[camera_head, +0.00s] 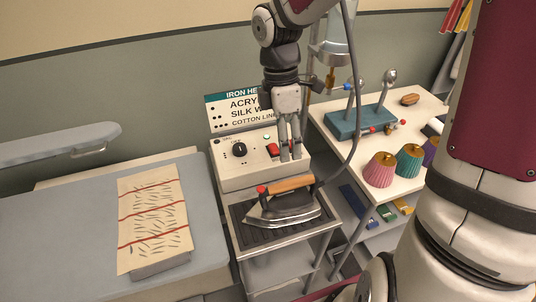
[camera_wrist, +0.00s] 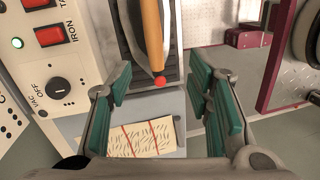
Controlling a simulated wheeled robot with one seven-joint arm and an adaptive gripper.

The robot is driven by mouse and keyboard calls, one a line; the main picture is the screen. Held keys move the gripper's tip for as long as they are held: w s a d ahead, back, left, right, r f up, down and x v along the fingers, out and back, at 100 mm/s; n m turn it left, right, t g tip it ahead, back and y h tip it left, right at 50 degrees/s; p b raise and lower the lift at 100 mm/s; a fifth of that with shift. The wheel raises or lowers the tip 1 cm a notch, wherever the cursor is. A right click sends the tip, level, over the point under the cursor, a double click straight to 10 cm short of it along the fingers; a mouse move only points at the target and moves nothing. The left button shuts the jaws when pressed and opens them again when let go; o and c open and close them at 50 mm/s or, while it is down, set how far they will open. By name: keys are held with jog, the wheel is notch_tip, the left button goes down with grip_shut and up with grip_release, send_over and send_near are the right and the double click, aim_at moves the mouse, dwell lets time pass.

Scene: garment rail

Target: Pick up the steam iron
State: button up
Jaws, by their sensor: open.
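The steam iron (camera_head: 286,204) has a wooden handle with a red knob at its left end and a metal body. It sits on a dark ribbed rest (camera_head: 254,236) in the head view. In the wrist view the iron's wooden handle (camera_wrist: 151,35) and red knob show at the top, ahead of the fingers. My gripper (camera_head: 291,156) hangs above the iron, in front of the control box, apart from the handle. In the wrist view my gripper (camera_wrist: 160,95) has its green-padded fingers spread wide with nothing between them.
A control box (camera_head: 230,172) with a dial and red switches stands behind the iron. A hose or cord (camera_head: 352,130) hangs to the right. A padded board (camera_head: 70,240) with a patterned cloth (camera_head: 152,215) lies left. A shelf (camera_head: 340,150) with thread cones (camera_head: 380,170) is right.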

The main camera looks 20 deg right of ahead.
aim_at(286, 181)
jog(key=shift+n+y, duration=0.3)
jog(key=shift+n, duration=0.4)
jog(key=f, duration=0.6)
jog(key=s+f, duration=0.1)
jog(key=f, duration=0.2)
jog(key=shift+f, duration=0.2)
jog(key=shift+s+d+f, duration=0.1)
jog(key=shift+s+f, duration=0.05)
jog(key=shift+f, duration=1)
jog(key=shift+s+f, duration=0.1)
jog(key=shift+f, duration=1.05)
grip_shut()
